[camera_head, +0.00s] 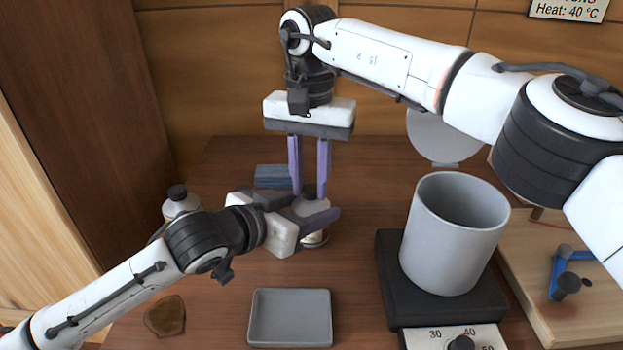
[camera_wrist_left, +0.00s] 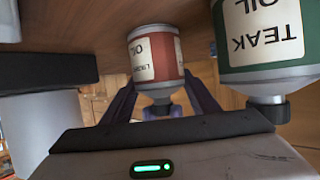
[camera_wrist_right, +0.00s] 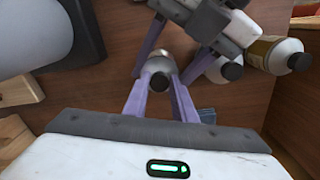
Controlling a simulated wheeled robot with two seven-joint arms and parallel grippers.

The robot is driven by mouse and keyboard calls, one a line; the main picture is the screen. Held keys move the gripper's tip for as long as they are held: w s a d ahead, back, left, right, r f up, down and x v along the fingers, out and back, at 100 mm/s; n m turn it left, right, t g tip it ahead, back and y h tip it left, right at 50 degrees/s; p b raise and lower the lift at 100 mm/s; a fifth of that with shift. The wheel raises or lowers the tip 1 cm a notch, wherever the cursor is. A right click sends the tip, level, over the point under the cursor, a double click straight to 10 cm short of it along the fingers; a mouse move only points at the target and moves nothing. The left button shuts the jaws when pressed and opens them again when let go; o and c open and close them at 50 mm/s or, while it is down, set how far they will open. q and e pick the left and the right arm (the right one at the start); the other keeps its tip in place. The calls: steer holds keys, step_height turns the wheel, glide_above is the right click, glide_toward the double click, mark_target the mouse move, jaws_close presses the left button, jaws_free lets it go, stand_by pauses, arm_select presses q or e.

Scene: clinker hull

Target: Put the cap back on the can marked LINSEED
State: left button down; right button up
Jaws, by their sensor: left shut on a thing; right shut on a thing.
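The can marked LINSEED (camera_wrist_left: 150,58) has a red body and a pale label and shows upside down in the left wrist view. In the head view only its lower part (camera_head: 315,239) and grey top show. My left gripper (camera_head: 318,214) is shut around the can from the side; the can appears upright. My right gripper (camera_head: 311,192) points down from above and is shut on the dark cap (camera_wrist_right: 159,82), which is at the can's top. I cannot tell whether the cap is seated on the neck or just above it.
A green TEAK OIL can (camera_wrist_left: 265,40) stands close beside. A white can (camera_head: 181,204) stands at the left. A grey pot (camera_head: 450,245) sits on a dark heater at the right, by a wooden board (camera_head: 560,315). A grey tray (camera_head: 290,340) and brown patch (camera_head: 165,316) are in front.

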steer(key=m, duration=0.7)
steer(key=shift+w+a, duration=0.1)
steer(key=shift+a, duration=0.05)
steer(key=m, duration=0.4)
steer(key=shift+w, duration=0.1)
steer(key=m, duration=0.7)
steer(key=shift+w, duration=0.15)
steer(key=m, duration=0.4)
steer(key=shift+w+m, duration=0.1)
steer(key=shift+m, duration=0.3)
arm_select(q)
steer(key=shift+f, duration=0.1)
arm_select(e)
steer(key=m, duration=1)
steer(key=shift+d+m, duration=0.3)
steer(key=shift+m, duration=0.1)
steer(key=m, duration=0.6)
steer(key=shift+d, duration=0.1)
steer(key=m, duration=0.6)
steer(key=o, duration=1.1)
